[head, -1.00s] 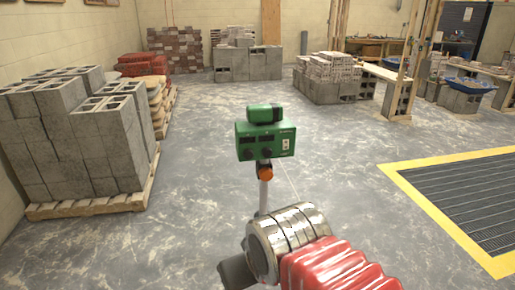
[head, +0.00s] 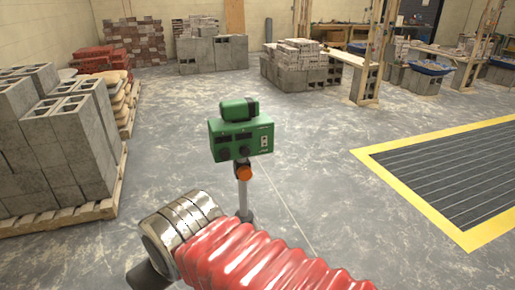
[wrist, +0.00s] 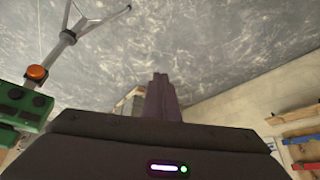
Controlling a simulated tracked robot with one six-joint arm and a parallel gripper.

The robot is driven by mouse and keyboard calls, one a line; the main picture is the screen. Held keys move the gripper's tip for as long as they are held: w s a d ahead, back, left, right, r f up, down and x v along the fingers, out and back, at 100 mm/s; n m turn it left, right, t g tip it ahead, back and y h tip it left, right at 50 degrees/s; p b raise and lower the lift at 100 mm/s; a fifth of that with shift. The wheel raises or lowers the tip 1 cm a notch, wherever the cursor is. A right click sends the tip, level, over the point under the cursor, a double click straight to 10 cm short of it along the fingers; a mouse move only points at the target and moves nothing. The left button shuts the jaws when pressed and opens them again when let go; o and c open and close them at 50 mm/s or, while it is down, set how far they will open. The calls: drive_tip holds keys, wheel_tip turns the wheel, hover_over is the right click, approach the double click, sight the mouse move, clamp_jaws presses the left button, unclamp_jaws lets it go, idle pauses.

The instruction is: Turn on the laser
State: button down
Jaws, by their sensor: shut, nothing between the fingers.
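The laser is a green box (head: 241,138) with dark knobs and a white switch plate on its front. It stands upright on a grey pole with an orange knob (head: 244,173), ahead of my arm in the head view. In the wrist view part of the green laser (wrist: 22,108) shows upside down at the left edge, with the orange knob and the tripod legs above it. My gripper (wrist: 158,82) is shut and empty in the wrist view, with the laser off to its left and apart from it. In the head view its fingertips cannot be made out.
A pallet of grey blocks (head: 62,150) stands at the left. A floor grate with a yellow border (head: 450,225) lies at the right. Block stacks (head: 300,68) and wooden posts stand behind. The grey floor around the laser's pole is clear.

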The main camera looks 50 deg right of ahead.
sight(265, 145)
drive_tip(key=w+d+n+t+h, duration=0.1)
drive_tip(key=w+d+h, duration=0.1)
drive_tip(key=w+d, duration=0.5)
drive_tip(key=w+d+n+t+h, duration=0.2)
drive_tip(key=w+d, duration=0.2)
drive_tip(key=d, duration=0.8)
drive_tip(key=w+d+n+t+h, duration=0.1)
drive_tip(key=w+d+h, duration=0.1)
drive_tip(key=w+d, duration=0.5)
drive_tip(key=s+d+f+n+t+h, duration=0.1)
drive_tip(key=s+d+f+n, duration=0.1)
drive_tip(key=d, duration=0.6)
drive_tip(key=s+d+f+n+t, duration=0.2)
drive_tip(key=s+d+n, duration=0.1)
drive_tip(key=d, duration=0.5)
drive_tip(key=s+d+f+n+t+h, duration=0.1)
drive_tip(key=s+d+f+n, duration=0.1)
drive_tip(key=d, duration=0.7)
drive_tip(key=shift+s+n+t+h, duration=0.3)
drive_tip(key=shift+s+n, duration=0.2)
drive_tip(key=shift+s, duration=0.25)
drive_tip(key=x, duration=1.4)
drive_tip(key=shift+w, duration=0.1)
